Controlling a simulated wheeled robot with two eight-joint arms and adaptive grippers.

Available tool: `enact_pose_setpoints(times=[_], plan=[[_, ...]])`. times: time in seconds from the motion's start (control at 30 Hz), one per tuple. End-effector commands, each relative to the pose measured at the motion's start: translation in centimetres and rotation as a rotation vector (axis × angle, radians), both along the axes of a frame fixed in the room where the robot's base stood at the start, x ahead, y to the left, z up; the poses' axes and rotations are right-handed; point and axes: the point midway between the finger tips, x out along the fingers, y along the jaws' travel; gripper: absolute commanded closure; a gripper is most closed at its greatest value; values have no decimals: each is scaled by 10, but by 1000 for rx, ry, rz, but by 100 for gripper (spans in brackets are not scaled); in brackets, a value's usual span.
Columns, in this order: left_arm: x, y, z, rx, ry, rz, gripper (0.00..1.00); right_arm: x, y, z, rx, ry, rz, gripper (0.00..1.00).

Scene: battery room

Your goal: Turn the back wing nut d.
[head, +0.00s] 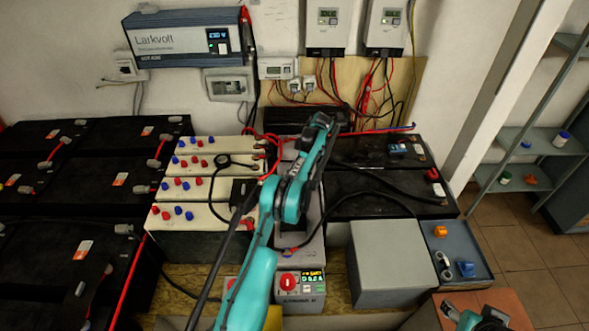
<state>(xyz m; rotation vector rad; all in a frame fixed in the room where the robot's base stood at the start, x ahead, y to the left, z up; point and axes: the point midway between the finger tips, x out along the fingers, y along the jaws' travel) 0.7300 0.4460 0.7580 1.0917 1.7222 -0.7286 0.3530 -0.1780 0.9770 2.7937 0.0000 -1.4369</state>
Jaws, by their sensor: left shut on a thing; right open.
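My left arm reaches from the bottom middle to the back of the battery bench. Its dark gripper (321,122) is at the far end, by the black battery box (285,120) under the wall board. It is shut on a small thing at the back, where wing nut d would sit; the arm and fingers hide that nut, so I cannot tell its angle. My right gripper (478,319) is open and empty at the bottom right, far from the back, over the reddish-brown surface (505,302).
Black batteries (105,185) fill the left; cream cells (195,187) with red and blue caps stand beside my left arm. Black cables (385,165) cross the right-hand batteries. A grey box (385,255) and a tray (456,242) with orange and blue pieces stand at right.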

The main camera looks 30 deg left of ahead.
Motion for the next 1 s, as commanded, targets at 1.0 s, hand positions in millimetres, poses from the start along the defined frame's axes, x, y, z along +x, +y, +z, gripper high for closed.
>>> enact_pose_setpoints(times=[1.0], plan=[[0, 0, 0, -1, 0, 125, 69, 0, 0, -3, 0, 0, 0, 46]])
